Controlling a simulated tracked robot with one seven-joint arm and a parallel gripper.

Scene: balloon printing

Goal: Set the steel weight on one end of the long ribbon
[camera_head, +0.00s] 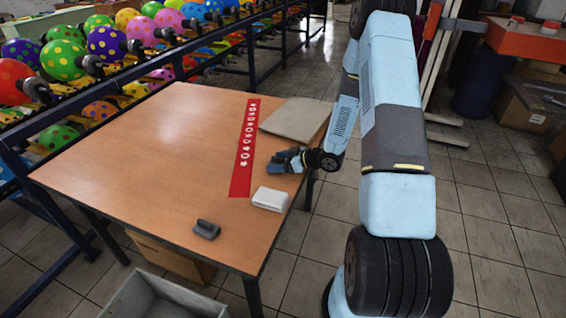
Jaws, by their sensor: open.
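The long red ribbon (244,148) with white star-like marks lies flat on the wooden table, running from the back toward the front. The steel weight (206,229), a small dark grey block with a raised top, sits on the table near its front edge, left of and in front of the ribbon's near end. It is apart from the ribbon. My gripper (279,162) is open and low over the table's right side, just right of the ribbon. It appears empty, though its fingers are small and dark here.
A white block (270,199) lies on the table in front of my gripper. A flat beige sheet or pad (296,119) lies behind it. The table's left half (140,160) is clear. A rack of colourful balloons (110,44) runs along the back left. A grey bin (160,299) stands below the front edge.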

